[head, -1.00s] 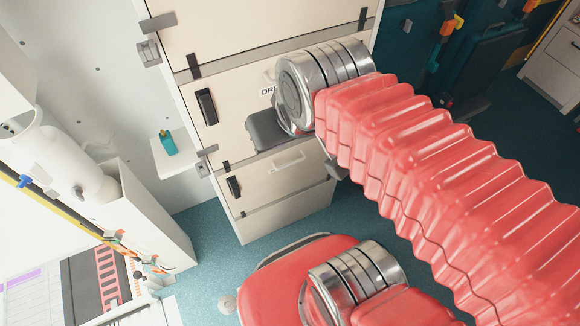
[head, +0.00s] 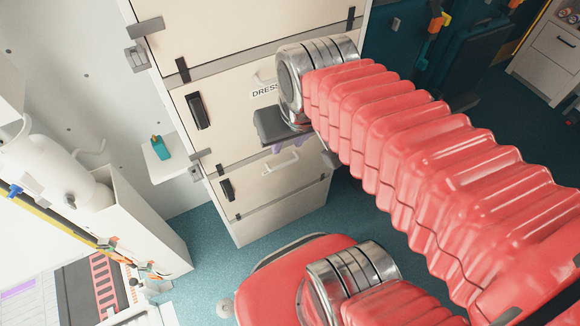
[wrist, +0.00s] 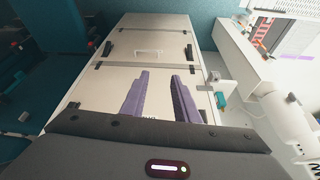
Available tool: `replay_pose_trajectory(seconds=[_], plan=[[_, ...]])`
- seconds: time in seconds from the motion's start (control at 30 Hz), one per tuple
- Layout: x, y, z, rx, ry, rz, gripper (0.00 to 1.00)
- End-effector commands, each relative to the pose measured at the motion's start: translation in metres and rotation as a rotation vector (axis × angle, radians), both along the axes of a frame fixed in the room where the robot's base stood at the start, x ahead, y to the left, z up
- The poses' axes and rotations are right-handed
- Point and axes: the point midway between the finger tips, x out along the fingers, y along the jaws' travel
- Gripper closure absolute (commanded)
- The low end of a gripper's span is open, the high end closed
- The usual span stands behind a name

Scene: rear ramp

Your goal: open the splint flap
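A cream cabinet with several flaps stands ahead in the head view. One flap (head: 225,100) has a handle partly hidden by my arm and a label of which "DRESS" is readable. Below it is a smaller flap (head: 250,185) with a white handle (head: 281,163); it also shows in the wrist view (wrist: 125,45). I see no splint label. All the flaps look shut. My gripper (wrist: 161,75) shows two purple fingers, apart and empty, in front of the cabinet in the wrist view. In the head view the fingertips show just above the lower handle, and I cannot tell whether they touch anything.
A small shelf with a teal bottle (head: 161,147) is on the wall left of the cabinet. A white cylinder (head: 65,170) and a white counter (head: 145,225) are at left. Dark teal seats (head: 475,60) are at right.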

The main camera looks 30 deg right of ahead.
Motion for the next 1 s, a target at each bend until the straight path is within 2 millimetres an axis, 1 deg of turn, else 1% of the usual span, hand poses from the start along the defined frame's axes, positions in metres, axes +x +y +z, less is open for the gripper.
replay_pose_trajectory(seconds=[0.03,0.1,0.4,0.7,1.0], plan=[[0.001,-0.008,-0.009,0.005,0.034,-0.028,0.72],[0.002,-0.018,-0.019,0.012,0.071,-0.060,0.72],[0.006,-0.051,-0.060,0.083,0.217,-0.202,0.72],[0.004,-0.076,-0.101,0.194,0.355,-0.336,0.72],[0.000,-0.095,-0.141,0.333,0.478,-0.442,0.72]])
